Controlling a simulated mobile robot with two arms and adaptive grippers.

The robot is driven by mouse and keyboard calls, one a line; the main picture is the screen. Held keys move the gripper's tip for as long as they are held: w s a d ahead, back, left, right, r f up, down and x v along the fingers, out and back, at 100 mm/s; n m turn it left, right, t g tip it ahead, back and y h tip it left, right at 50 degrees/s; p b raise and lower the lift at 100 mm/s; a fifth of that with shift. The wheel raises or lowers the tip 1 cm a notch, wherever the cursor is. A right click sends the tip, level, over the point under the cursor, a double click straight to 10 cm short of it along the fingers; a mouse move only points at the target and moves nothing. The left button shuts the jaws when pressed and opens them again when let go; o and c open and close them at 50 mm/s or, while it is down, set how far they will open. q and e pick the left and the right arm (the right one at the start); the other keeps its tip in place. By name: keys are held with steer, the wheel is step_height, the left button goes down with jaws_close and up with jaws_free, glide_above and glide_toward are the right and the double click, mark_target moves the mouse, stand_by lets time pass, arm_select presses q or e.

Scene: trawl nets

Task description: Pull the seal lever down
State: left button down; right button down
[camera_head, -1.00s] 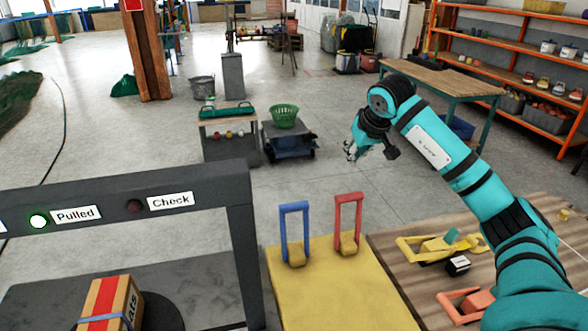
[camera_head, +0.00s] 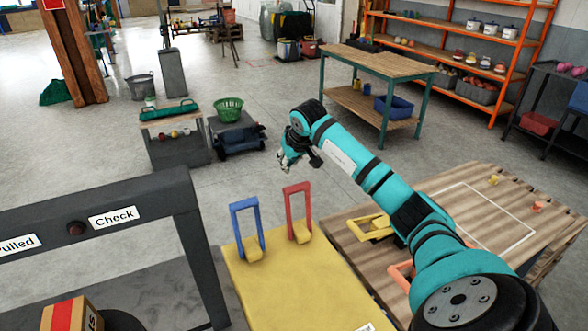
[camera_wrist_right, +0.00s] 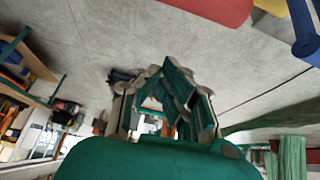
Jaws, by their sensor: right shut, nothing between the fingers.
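Two upright loop-shaped levers stand on a yellow panel (camera_head: 300,290): a blue lever (camera_head: 246,228) on the left and a red lever (camera_head: 298,212) on the right. No readable label shows which one is the seal lever. My right gripper (camera_head: 286,161) is shut and empty. In the head view it appears above and beyond the red lever, touching neither lever. Its closed fingers also show in the right wrist view (camera_wrist_right: 170,85), where a red part and a blue part show at the top edge and top right. My left gripper is not in view.
A dark frame (camera_head: 110,205) with a "Check" lamp (camera_head: 76,228) stands at left, over a box (camera_head: 72,315). A wooden table (camera_head: 490,215) with a yellow handle (camera_head: 368,228) lies under my right arm. A green basket (camera_head: 229,108) stands beyond; floor between is clear.

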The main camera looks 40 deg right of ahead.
steer(key=s, duration=0.1)
steer(key=s+p, duration=0.1)
steer(key=s+a+f, duration=0.1)
steer(key=shift+s+a+f+p, duration=0.1)
steer(key=shift+s+p, duration=0.15)
steer(key=shift+p, duration=0.05)
stand_by(0.3)
